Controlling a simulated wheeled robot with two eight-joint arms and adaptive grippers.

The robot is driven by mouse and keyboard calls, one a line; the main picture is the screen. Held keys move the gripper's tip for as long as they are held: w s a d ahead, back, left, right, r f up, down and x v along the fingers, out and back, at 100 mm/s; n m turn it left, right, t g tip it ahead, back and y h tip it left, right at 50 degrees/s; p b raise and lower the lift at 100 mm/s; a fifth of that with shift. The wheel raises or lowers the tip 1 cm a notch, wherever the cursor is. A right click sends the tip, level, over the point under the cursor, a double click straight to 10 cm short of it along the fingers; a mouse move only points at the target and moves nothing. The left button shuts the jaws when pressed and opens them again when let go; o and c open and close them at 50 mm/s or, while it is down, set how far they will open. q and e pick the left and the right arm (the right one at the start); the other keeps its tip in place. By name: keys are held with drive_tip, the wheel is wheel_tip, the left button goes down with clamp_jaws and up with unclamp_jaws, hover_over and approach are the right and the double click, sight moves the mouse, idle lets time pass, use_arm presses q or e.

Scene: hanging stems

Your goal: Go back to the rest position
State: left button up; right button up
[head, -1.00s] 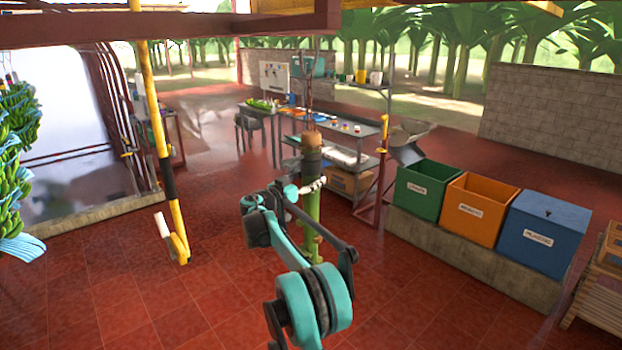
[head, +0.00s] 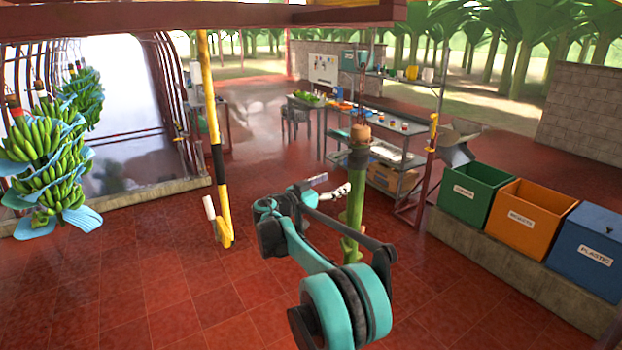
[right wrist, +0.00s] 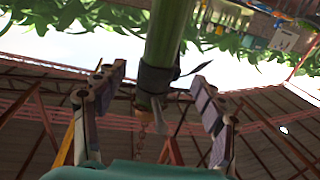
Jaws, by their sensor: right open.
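My right gripper (head: 335,184) is open, its fingertips just left of a thick green hanging stem (head: 356,205) in the head view. In the right wrist view, the two open fingers (right wrist: 158,76) spread to either side of the stem (right wrist: 170,32), with a dark band around it. Nothing is gripped. Whether the stem lies between the fingers or just beyond them is hard to tell. My left gripper is not in view.
Green (head: 476,194), orange (head: 530,217) and blue (head: 592,250) bins stand at the right on a low ledge. A yellow post (head: 217,170) hangs at left centre. Banana bunches (head: 45,160) hang far left. A metal table (head: 400,124) stands behind. Red floor is open at left.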

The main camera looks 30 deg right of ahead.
drive_tip(key=s+a+f+n+t+y+b, duration=0.2)
drive_tip(key=s+a+f+n+y+b, duration=0.6)
drive_tip(key=s+a+f, duration=0.8)
drive_tip(key=s+a+f+n+t+y+b, duration=0.1)
drive_tip(key=s+a+f+n+y+b, duration=0.6)
drive_tip(key=s+a+f, duration=1)
wheel_tip(320, 180, down, 6)
drive_tip(key=a+y+b, duration=0.1)
drive_tip(key=y+b, duration=0.1)
drive_tip(key=b, duration=0.2)
drive_tip(key=shift+s+a+n+t+y, duration=0.2)
drive_tip(key=shift+s+n+t+y, duration=0.1)
drive_tip(key=shift+n+t, duration=0.1)
